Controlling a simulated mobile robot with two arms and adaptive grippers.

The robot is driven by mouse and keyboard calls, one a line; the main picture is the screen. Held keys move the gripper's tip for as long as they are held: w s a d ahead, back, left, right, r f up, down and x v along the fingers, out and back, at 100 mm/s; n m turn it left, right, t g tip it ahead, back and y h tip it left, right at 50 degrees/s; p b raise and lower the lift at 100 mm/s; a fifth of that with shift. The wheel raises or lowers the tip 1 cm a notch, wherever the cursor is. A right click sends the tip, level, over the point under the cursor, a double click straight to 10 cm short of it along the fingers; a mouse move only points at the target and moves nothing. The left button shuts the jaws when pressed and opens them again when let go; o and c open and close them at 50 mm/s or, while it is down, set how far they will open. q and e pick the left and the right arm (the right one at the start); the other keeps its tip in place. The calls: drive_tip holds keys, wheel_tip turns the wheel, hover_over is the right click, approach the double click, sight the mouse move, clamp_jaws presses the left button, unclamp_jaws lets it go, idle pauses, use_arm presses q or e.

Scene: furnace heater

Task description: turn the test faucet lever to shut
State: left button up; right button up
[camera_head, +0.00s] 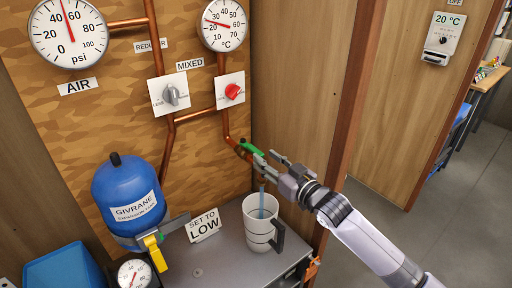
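The test faucet's green lever (251,148) sits at the end of the copper pipe on the wood-chip board. My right gripper (266,158) is right beside the lever's right end, its fingers spread. The faucet's spout is largely hidden behind the gripper. I cannot tell whether a finger touches the lever. A blue stream of water (262,200) runs down below the gripper into a white mug (257,226) with a dark handle. My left gripper is not in view.
The mug and a "SET TO LOW" sign (203,225) stand on a grey bench (205,262). A blue tank (128,196) with a yellow-handled valve (155,252) is at left. Above are a grey knob (171,95), a red knob (232,91) and gauges. A wooden post is right of the faucet.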

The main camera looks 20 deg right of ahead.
sight(248, 145)
drive_tip(key=p+x, duration=0.1)
drive_tip(key=x, duration=0.5)
drive_tip(key=shift+c, duration=0.6)
drive_tip(key=shift+s, duration=0.1)
clamp_jaws()
